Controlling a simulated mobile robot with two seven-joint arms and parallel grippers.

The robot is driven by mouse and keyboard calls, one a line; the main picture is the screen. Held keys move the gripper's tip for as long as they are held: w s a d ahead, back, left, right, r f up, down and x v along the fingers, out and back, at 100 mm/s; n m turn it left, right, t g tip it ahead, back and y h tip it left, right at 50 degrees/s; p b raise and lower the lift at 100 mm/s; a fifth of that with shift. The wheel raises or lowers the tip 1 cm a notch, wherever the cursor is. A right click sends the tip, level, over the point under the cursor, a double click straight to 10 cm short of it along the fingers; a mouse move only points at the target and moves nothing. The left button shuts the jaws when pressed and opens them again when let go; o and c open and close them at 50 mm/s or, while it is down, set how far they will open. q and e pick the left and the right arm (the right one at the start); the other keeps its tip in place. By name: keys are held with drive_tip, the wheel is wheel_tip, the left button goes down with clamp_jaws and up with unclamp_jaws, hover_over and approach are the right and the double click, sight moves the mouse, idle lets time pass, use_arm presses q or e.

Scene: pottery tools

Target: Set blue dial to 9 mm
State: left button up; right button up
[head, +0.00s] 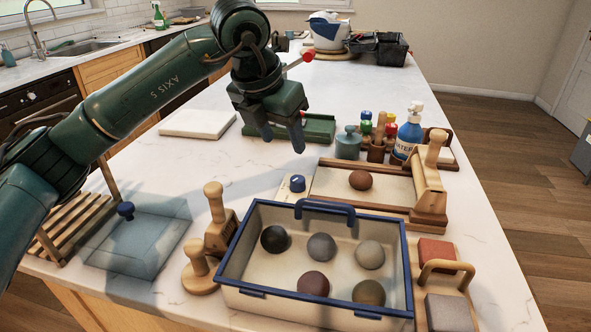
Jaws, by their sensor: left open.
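The blue dial (298,183) sits on a small pale block at the left end of a wooden rolling board (390,207). Its setting is too small to read. A brown clay ball (360,180) rests on the board's pale bed, and a wooden roller carriage (430,185) stands at its right end. My left gripper (282,136) is open and empty, pointing down above the counter, behind the dial in the picture and apart from it. My right gripper is not in view.
A blue-rimmed tray (225,262) with several clay balls stands in front of the dial. A clear lid with a blue knob (125,210) lies left.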

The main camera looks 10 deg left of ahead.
sight(297, 178)
use_arm(q)
drive_tip(key=x, duration=1.2)
drive_tip(key=shift+s+p, duration=0.1)
drive_tip(key=shift+p, duration=0.2)
drive_tip(key=shift+r, duration=0.1)
drive_tip(key=c, duration=1)
drive_tip(key=shift+o, duration=0.2)
drive_tip(key=shift+a+m, duration=0.1)
drive_tip(key=shift+m, duration=0.3)
drive_tip(key=shift+m+h+b, duration=0.4)
drive_tip(key=shift+m+b, duration=0.25)
drive_tip(key=shift+m, duration=0.25)
drive_tip(key=m+g, duration=0.1)
drive_tip(key=m, duration=0.1)
drive_tip(key=shift+a+m+h, duration=0.1)
drive_tip(key=shift+m+h, duration=0.2)
drive_tip(key=shift+h, duration=0.1)
drive_tip(key=m, duration=0.2)
drive_tip(key=m+g, duration=0.1)
drive_tip(key=m, duration=0.1)
drive_tip(key=m+g+h, duration=0.1)
drive_tip(key=m, duration=0.1)
drive_tip(key=shift+w+m, duration=0.25)
drive_tip(key=shift+m, duration=0.05)
drive_tip(key=shift+g, duration=0.3)
